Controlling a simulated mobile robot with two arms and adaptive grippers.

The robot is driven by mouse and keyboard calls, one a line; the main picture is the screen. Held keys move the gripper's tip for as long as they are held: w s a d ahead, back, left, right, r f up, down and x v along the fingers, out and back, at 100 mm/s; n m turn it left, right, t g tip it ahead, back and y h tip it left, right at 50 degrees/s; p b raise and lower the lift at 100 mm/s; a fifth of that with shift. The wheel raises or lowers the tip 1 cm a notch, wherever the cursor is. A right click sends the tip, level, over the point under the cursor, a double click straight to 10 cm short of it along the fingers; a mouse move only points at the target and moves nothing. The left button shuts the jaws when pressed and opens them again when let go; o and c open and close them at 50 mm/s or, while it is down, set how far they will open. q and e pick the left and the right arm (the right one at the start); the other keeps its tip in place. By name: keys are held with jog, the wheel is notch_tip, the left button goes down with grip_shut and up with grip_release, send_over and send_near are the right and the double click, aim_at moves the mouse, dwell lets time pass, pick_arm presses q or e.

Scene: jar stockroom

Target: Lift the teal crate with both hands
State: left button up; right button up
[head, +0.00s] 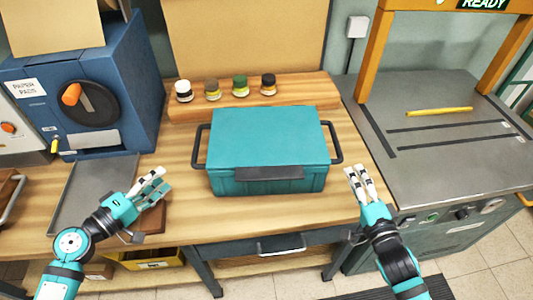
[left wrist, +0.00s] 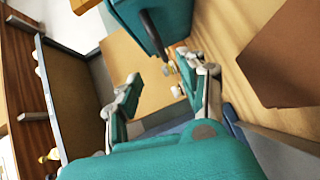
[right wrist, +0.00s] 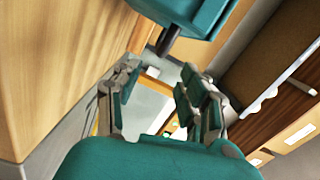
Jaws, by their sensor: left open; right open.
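The teal crate (head: 268,145) stands closed on the wooden table, with a dark handle on its left side (head: 199,146) and another on its right side (head: 336,143). A corner of it shows at the top of the left wrist view (left wrist: 165,20) and of the right wrist view (right wrist: 195,15). My left gripper (head: 158,180) is open and empty, in front and to the left of the crate, apart from it. My right gripper (head: 358,172) is open and empty, in front and to the right of the crate, apart from the right handle.
Several small jars (head: 240,86) stand on a wooden riser (head: 300,95) behind the crate. A blue machine (head: 135,60) and a grey tray (head: 75,195) are at the left. A grey bench (head: 430,150) with an orange frame (head: 375,50) adjoins at the right.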

aim_at(196, 149)
pick_arm(q)
jog(key=x, duration=1.3)
jog(key=shift+w+d, duration=0.2)
jog(key=shift+w, duration=0.15)
pick_arm(e)
jog(key=w, duration=0.4)
jog(key=w+a, duration=0.1)
jog(key=w, duration=0.8)
jog(key=shift+w+a+f, duration=0.25)
jog(key=shift+w, duration=0.05)
pick_arm(q)
grip_shut()
pick_arm(e)
grip_shut()
